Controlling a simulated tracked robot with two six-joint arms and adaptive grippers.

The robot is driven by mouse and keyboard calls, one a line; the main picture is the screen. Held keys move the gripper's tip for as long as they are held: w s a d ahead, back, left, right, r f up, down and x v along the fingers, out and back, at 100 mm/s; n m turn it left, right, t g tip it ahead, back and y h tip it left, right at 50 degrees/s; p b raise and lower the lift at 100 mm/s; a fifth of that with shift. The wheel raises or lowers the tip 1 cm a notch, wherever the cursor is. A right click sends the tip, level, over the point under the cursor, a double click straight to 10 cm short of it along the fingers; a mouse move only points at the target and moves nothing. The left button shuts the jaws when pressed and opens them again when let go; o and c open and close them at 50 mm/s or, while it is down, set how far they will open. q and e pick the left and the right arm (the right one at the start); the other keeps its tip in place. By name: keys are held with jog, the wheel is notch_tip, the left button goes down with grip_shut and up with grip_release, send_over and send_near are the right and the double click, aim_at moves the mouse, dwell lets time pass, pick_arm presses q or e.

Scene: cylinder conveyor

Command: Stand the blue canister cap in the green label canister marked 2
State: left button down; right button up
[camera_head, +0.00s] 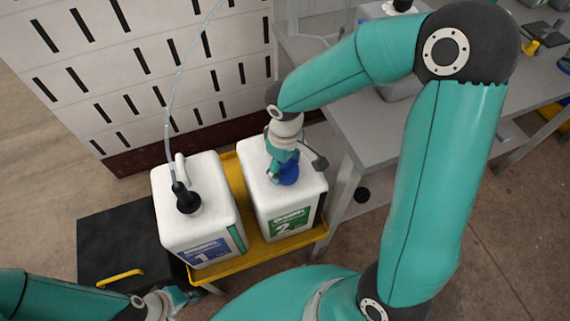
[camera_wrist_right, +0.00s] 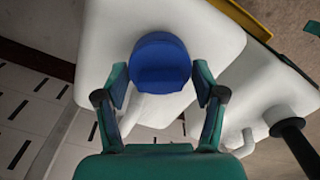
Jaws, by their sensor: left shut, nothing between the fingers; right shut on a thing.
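The green label canister marked 2 (camera_head: 263,203) is white and stands upright in a yellow tray. It also fills much of the right wrist view (camera_wrist_right: 212,32). My right gripper (camera_head: 287,172) is above its top and shut on the blue canister cap (camera_head: 289,174). In the right wrist view the round cap (camera_wrist_right: 160,62) sits between the two fingers, over the canister's top. The canister's opening is hidden, so I cannot tell whether the cap touches it. My left gripper (camera_head: 178,299) is shut and empty at the bottom left, away from the canisters.
A white canister with blue label 1 (camera_head: 178,224) stands left of canister 2, with a black fitting (camera_head: 186,199) and clear hose. The yellow tray (camera_head: 262,250) holds both. A slotted wall (camera_head: 130,55) is behind; a grey table (camera_head: 375,130) stands right.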

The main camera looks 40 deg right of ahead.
jog(key=o, duration=1.3)
jog(key=shift+r, duration=0.15)
notch_tip(320, 180, up, 12)
jog(key=shift+f, duration=0.2)
